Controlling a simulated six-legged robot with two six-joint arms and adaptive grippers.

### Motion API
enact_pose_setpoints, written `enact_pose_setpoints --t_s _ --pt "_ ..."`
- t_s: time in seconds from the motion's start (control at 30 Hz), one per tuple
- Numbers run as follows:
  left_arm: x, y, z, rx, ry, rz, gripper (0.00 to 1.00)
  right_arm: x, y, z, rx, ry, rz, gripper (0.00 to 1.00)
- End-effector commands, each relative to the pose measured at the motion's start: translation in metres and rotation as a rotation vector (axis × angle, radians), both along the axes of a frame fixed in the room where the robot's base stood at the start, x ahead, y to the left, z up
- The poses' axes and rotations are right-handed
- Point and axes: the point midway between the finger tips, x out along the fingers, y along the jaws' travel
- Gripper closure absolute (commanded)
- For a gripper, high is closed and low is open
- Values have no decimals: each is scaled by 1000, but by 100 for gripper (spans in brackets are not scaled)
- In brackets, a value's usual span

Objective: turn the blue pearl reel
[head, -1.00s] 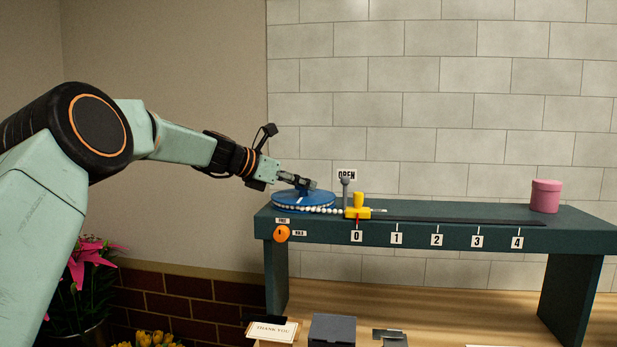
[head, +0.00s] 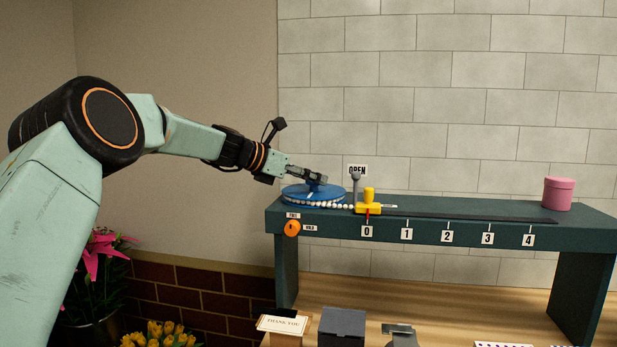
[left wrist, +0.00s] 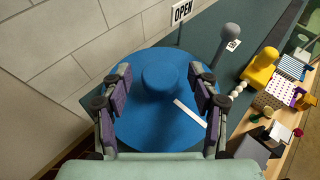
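The blue pearl reel (head: 296,194) lies flat at the left end of a dark green bench, with white pearls along its front edge. In the left wrist view the reel (left wrist: 150,130) shows its raised round hub (left wrist: 160,75) and a white stripe pointing to the lower right. My left gripper (head: 318,178) is over the reel. In the left wrist view its two fingers (left wrist: 160,88) stand open on either side of the hub, with a narrow gap showing at each side. My right gripper is not in view.
A yellow slider (head: 368,206) stands at mark 0 of the bench's track (head: 470,216). A grey post (head: 356,186) and an OPEN sign (head: 358,169) are close to the reel's right. An orange knob (head: 292,228) is on the bench front. A pink pot (head: 558,194) stands far right.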

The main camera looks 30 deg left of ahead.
Motion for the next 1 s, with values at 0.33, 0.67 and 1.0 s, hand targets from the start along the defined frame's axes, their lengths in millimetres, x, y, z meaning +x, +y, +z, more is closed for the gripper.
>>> enact_pose_setpoints --t_s 0.33,0.67,1.0 --pt "-4 2 2 -1 0 0 39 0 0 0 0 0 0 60" --pt "-47 25 23 -4 -3 0 39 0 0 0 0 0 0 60" --pt "-89 47 42 -2 -1 -1 39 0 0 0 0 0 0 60"
